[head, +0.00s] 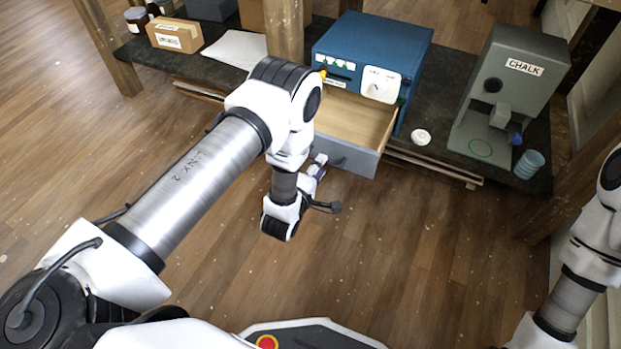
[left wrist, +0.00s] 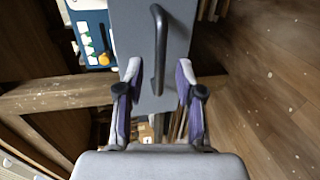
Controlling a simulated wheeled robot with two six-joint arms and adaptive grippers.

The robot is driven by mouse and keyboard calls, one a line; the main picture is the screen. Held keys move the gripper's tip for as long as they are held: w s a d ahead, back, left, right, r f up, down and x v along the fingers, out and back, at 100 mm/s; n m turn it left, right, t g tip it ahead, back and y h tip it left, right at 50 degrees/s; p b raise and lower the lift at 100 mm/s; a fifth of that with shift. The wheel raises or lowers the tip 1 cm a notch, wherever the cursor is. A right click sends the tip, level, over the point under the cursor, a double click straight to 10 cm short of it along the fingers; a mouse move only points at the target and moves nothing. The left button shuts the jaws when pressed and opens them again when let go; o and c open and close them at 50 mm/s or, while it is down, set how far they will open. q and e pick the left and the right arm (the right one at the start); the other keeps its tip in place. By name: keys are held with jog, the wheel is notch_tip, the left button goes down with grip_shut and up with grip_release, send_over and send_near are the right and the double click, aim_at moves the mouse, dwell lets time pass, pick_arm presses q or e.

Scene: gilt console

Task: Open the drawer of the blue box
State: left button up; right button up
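The blue box (head: 375,45) stands on the dark shelf with a white dial panel on its front. Its drawer (head: 355,118) is pulled well out over the shelf edge, showing a bare wooden inside. In the left wrist view the grey drawer front (left wrist: 180,25) fills the top middle, with a dark bar handle (left wrist: 159,45). My left gripper (head: 318,168) is just in front of the drawer front. Its purple-padded fingers (left wrist: 157,80) are apart, with the handle's lower end between them and a gap on both sides. My right gripper is out of view; only its arm shows at the right.
A grey-green chalk dispenser (head: 513,80) and a blue cup (head: 529,164) stand right of the box. A small white dish (head: 421,137) lies between. A cardboard box (head: 174,34) and paper (head: 235,49) are at left. A wooden post (head: 285,30) rises beside the blue box. Floor in front is clear.

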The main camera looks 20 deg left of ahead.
pick_arm(q)
jog(key=v, duration=0.8)
jog(key=shift+s, duration=0.35)
jog(key=s+a+f+m+g, duration=0.1)
jog(key=s+f+m+g, duration=0.2)
jog(key=s+m+g, duration=0.35)
jog(key=s+a+f+m+g+p, duration=0.15)
jog(key=s+m+g, duration=0.25)
jog(key=s, duration=0.5)
jog(key=s+a+f+m+g, duration=0.1)
jog(key=s+f+m+g, duration=0.2)
jog(key=s+m+g, duration=0.35)
notch_tip(320, 180, up, 38)
jog(key=s+t+p, duration=0.1)
jog(key=s+p, duration=0.1)
jog(key=p, duration=3.5)
jog(key=shift+y+p, duration=0.3)
jog(key=shift+p, duration=0.05)
